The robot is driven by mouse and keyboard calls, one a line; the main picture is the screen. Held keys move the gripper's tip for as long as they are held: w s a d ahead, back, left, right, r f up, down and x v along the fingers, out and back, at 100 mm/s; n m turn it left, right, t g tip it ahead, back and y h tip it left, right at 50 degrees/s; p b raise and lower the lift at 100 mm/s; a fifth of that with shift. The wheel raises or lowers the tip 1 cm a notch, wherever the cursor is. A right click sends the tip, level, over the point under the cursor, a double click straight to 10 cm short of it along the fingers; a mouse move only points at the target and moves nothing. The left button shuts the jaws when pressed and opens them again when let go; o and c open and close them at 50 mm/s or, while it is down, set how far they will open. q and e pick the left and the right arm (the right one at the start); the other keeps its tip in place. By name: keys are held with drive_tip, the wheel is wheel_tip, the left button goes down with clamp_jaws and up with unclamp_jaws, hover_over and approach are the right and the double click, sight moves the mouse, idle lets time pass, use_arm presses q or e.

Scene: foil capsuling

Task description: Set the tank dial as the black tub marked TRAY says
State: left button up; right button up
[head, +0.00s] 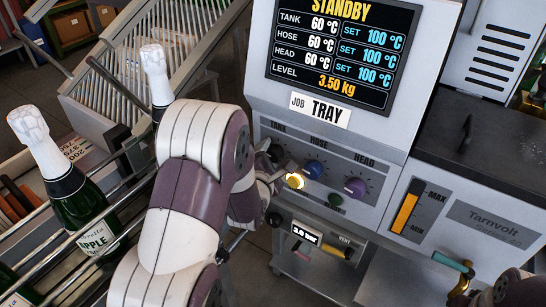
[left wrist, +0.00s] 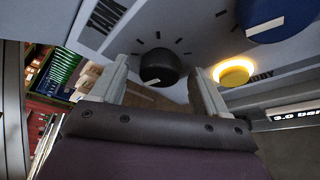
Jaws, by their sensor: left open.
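The black tank dial (left wrist: 160,68) shows in the left wrist view under the TANK label, with tick marks around it. Its white pointer line is toward the lower left of the knob in that view. My left gripper (left wrist: 160,82) is open, its fingers apart on either side of the dial; I cannot tell whether they touch it. In the head view my left gripper (head: 272,170) is at the panel and mostly hides the dial. The display (head: 340,45) reads STANDBY, TANK 60 °C, SET 100 °C. A JOB TRAY card (head: 320,110) sits below it. No black tub is visible.
The blue hose dial (head: 313,169) and purple head dial (head: 355,187) are right of the tank dial. A lit yellow button (head: 295,181) is close to my left gripper.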

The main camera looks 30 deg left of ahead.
use_arm(q)
drive_tip(key=shift+w+a+f, duration=0.2)
drive_tip(key=shift+w+a, duration=0.1)
drive_tip(key=shift+w, duration=0.15)
drive_tip(key=shift+d, duration=0.1)
drive_tip(key=shift+s+r, duration=0.1)
drive_tip(key=shift+c, duration=1.2)
drive_tip(key=c, duration=0.8)
drive_tip(key=shift+f+m+b, duration=0.3)
drive_tip(key=shift+m+b, duration=0.1)
drive_tip(key=shift+b, duration=0.45)
drive_tip(key=m+t+b, duration=0.1)
drive_tip(key=m+b, duration=0.3)
drive_tip(key=b, duration=0.1)
drive_tip(key=m+t+y+b, duration=0.1)
drive_tip(key=m+t+b, duration=0.1)
drive_tip(key=m+b, duration=0.2)
drive_tip(key=m+t+b, duration=0.1)
drive_tip(key=m+b, duration=0.3)
drive_tip(key=b, duration=0.4)
drive_tip(key=shift+f+t, duration=0.3)
drive_tip(key=shift+f, duration=0.05)
drive_tip(key=shift+r+m+t+b, duration=0.2)
drive_tip(key=shift+m+t+b, duration=0.3)
drive_tip(key=shift+m+b, duration=0.8)
drive_tip(key=shift+r, duration=0.1)
